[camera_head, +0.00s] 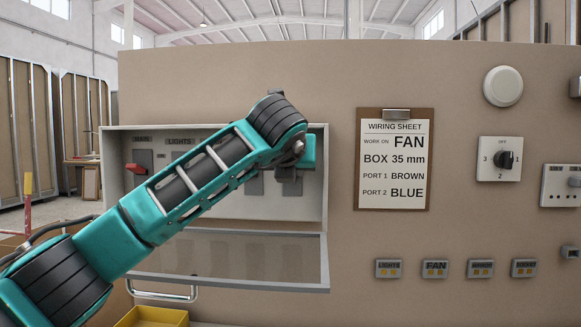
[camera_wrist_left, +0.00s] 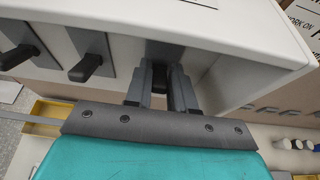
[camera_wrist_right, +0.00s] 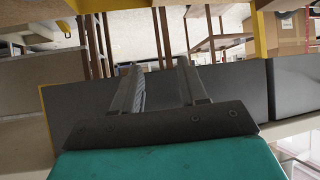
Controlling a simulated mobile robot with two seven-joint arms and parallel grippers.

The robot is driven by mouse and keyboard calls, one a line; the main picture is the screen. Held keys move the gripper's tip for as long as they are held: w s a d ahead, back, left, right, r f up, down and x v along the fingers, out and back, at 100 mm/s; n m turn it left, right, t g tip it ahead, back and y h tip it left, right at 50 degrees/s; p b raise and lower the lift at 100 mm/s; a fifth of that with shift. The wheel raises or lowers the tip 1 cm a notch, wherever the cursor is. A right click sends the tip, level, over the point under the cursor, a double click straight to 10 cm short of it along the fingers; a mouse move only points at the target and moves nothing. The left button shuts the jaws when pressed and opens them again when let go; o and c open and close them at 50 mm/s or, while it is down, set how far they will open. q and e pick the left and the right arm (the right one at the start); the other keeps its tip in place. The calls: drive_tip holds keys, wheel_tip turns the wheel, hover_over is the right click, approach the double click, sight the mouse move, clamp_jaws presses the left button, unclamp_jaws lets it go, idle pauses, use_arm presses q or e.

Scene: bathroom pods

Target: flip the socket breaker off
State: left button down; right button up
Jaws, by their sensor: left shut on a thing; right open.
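The open breaker box (camera_head: 225,208) is on the wall panel in the head view. The red MAIN lever (camera_head: 136,168) is at its left, with the LIGHTS label (camera_head: 180,141) beside it. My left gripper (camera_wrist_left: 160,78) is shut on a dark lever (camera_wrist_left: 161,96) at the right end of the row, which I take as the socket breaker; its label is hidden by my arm. Two other dark levers, one nearer (camera_wrist_left: 88,68) and one farther left (camera_wrist_left: 18,56), stand free in the left wrist view. My right gripper (camera_wrist_right: 160,75) is open and empty, away from the box.
The box's lowered glazed door (camera_head: 230,252) sticks out below. A clipboard wiring sheet (camera_head: 395,165), a rotary switch (camera_head: 500,159) and several small labelled plates (camera_head: 435,268) are on the panel to the right. A yellow bin (camera_head: 152,317) stands below the box.

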use_arm(q)
drive_tip(key=shift+f+b, duration=0.1)
drive_tip(key=shift+b, duration=0.2)
drive_tip(key=f+t+b, duration=0.1)
drive_tip(key=b, duration=0.4)
drive_tip(key=shift+s, duration=0.1)
drive_tip(key=shift+t+b, duration=0.6)
drive_tip(key=shift+b, duration=0.55)
drive_tip(key=shift+s+r+b, duration=0.1)
drive_tip(key=shift+b, duration=0.5)
drive_tip(key=shift+r+t, duration=0.15)
drive_tip(key=shift+t, duration=0.15)
use_arm(e)
drive_tip(key=shift+y, duration=0.5)
drive_tip(key=a+f, duration=0.1)
drive_tip(key=w+a+f, duration=0.1)
drive_tip(key=f, duration=0.2)
drive_tip(key=shift+w+a+f, duration=0.35)
drive_tip(key=shift+w+a, duration=0.05)
use_arm(q)
drive_tip(key=c, duration=1)
unclamp_jaws()
drive_tip(key=shift+c, duration=0.2)
use_arm(e)
drive_tip(key=shift+s+f, duration=0.15)
use_arm(q)
drive_tip(key=shift+s, duration=0.1)
